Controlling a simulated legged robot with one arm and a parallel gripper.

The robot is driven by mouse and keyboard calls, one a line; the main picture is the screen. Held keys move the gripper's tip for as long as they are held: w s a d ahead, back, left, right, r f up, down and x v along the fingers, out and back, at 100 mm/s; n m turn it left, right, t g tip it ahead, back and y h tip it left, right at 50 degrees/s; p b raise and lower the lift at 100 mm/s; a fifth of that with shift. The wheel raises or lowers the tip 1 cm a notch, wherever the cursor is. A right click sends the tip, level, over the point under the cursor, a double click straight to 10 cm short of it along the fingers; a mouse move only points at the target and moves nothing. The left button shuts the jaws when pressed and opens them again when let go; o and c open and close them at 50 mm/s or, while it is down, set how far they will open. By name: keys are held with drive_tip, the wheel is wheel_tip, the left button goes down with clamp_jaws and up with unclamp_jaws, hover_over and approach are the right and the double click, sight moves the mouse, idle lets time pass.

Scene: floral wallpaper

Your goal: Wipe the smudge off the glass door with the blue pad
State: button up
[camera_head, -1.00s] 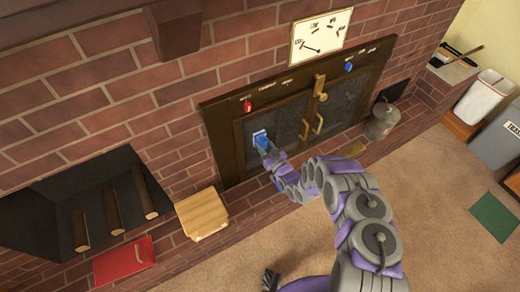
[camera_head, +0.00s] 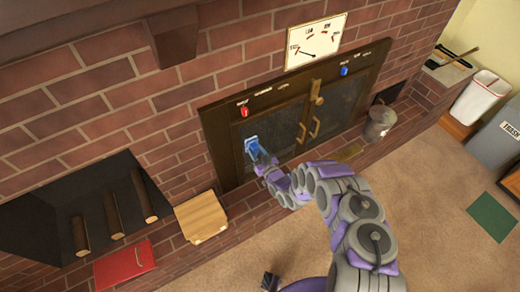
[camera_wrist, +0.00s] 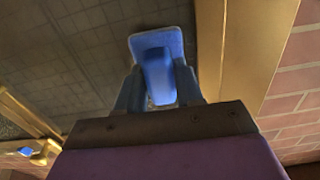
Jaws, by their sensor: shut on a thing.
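The blue pad (camera_head: 250,145) is at the left glass door (camera_head: 285,130) of the dark-framed brick fireplace. In the wrist view the pad (camera_wrist: 157,42) has a flat pale-blue face plate and a darker blue handle. My gripper (camera_head: 259,158) is shut on the handle, with one finger on each side, as the wrist view (camera_wrist: 160,88) shows. The pad lies against or very near the glass; I cannot tell if it touches. I cannot make out the smudge in either view; the pad and gripper hide part of the pane.
A red knob (camera_head: 243,111) and a blue knob (camera_head: 344,71) sit on the frame, with brass handles (camera_head: 314,127) between the doors. The carpet at right is mostly clear.

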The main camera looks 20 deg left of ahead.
sight(256, 153)
drive_tip(key=shift+s+a+r, duration=0.1)
drive_tip(key=shift+s+a, duration=0.1)
drive_tip(key=v, duration=0.5)
drive_tip(key=shift+w+d, duration=0.1)
drive_tip(key=shift+d, duration=0.1)
drive_tip(key=shift+s+d, duration=0.25)
drive_tip(key=shift+d, duration=0.05)
drive_tip(key=shift+a, duration=0.2)
drive_tip(key=b+v, duration=0.1)
drive_tip(key=v, duration=0.2)
drive_tip(key=shift+d, duration=0.15)
